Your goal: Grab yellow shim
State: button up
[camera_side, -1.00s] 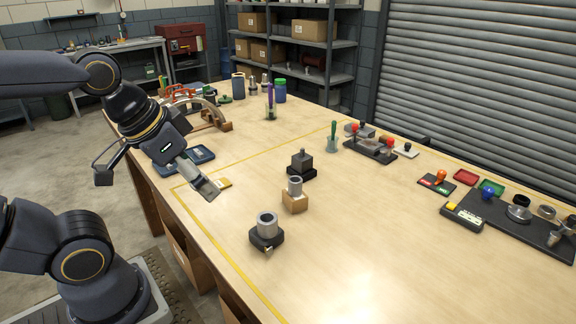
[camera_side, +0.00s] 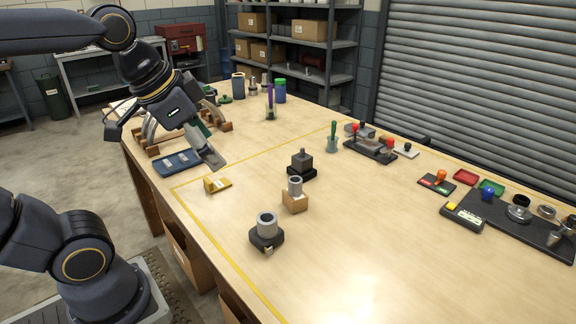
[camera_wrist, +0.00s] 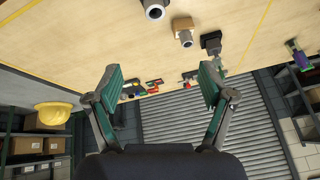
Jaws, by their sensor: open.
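The yellow shim (camera_side: 217,184) lies on the table, near the corner of the yellow line, in the side view. It looks like a small flat yellow piece with a dark mark. My gripper (camera_side: 213,161) hangs beyond it, up-picture from it, apart from it and empty. In the wrist view my gripper (camera_wrist: 161,78) has its two green-padded fingers spread wide with nothing between them. I cannot make out the shim in the wrist view.
A blue tray (camera_side: 178,165) with small parts lies left of my gripper. A wooden rack (camera_side: 205,133) with curved parts stands behind. A grey cylinder on a wooden block (camera_side: 295,198), a dark block (camera_side: 302,165) and a grey ring on a dark base (camera_side: 266,236) stand to the right.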

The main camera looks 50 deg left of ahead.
jog(key=w+a+r+g, duration=0.1)
jog(key=w+a+r, duration=0.1)
jog(key=w+a, duration=0.35)
jog(key=n+g, duration=0.3)
jog(key=g, duration=0.2)
send_over(210, 181)
jog(key=a, duration=0.2)
notch_tip(210, 181, down, 12)
jog(key=f, duration=1)
jog(key=shift+s+d+f, duration=0.15)
jog(key=shift+s+f, duration=0.05)
jog(key=shift+f, duration=0.2)
jog(key=shift+w+d+f, duration=0.15)
jog(key=shift+f, duration=0.85)
jog(key=shift+w+d+f, duration=0.1)
jog(key=shift+f, duration=0.95)
jog(key=shift+w+d+f, duration=0.15)
jog(key=shift+f, duration=0.85)
jog(key=c, duration=1.3)
jog(key=shift+r, duration=0.15)
jog(key=shift+c, duration=0.2)
